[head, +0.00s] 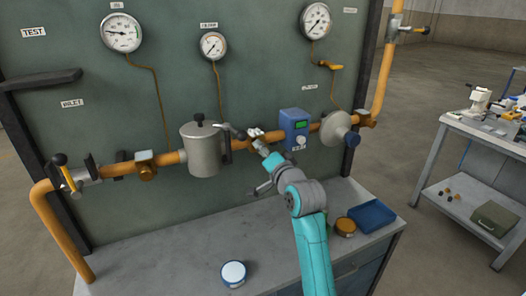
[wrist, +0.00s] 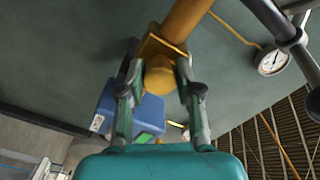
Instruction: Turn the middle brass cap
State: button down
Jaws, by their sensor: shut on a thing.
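The middle brass cap (wrist: 160,80) shows in the wrist view as a round yellow knob under a square brass fitting (wrist: 160,48) on the orange pipe. My gripper (wrist: 159,68) has one finger on each side of the cap and is shut on it. In the head view my gripper (head: 257,140) is at the pipe, between the grey canister (head: 201,150) and the blue meter box (head: 295,128). There the arm and fingers hide the cap. Another brass cap (head: 147,173) hangs under a fitting on the left pipe run.
The blue box (wrist: 150,112) is close beside the fingers in the wrist view. Gauges hang on the green panel (head: 100,75) above the pipe. On the bench (head: 180,250) are a white-topped tin (head: 234,273), an amber tin (head: 345,227) and a blue tray (head: 373,214).

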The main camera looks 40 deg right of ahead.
jog(key=c, duration=0.8)
grip_release()
jog(key=shift+o, duration=0.2)
jog(key=shift+s, duration=0.15)
jog(key=v, duration=1.1)
jog(key=shift+s, duration=0.35)
jog(key=shift+a, duration=0.15)
jog(key=s+a+f+n+g+y, duration=0.1)
jog(key=s+a+f+n, duration=0.2)
jog(key=s+a+f, duration=0.55)
jog(key=s+a+f+n+y, duration=0.1)
jog(key=s+a+f+n, duration=0.35)
jog(key=f, duration=0.75)
jog(key=s+a+f+n+y, duration=0.1)
jog(key=s+a, duration=0.4)
jog(key=s, duration=0.7)
jog(key=s+a+f+n+g+y, duration=0.1)
jog(key=s+a+n, duration=0.4)
jog(key=s, duration=0.7)
jog(key=shift+s+f+n+g+y, duration=0.35)
jog(key=shift+f+n+y, duration=0.15)
jog(key=shift+f, duration=0.4)
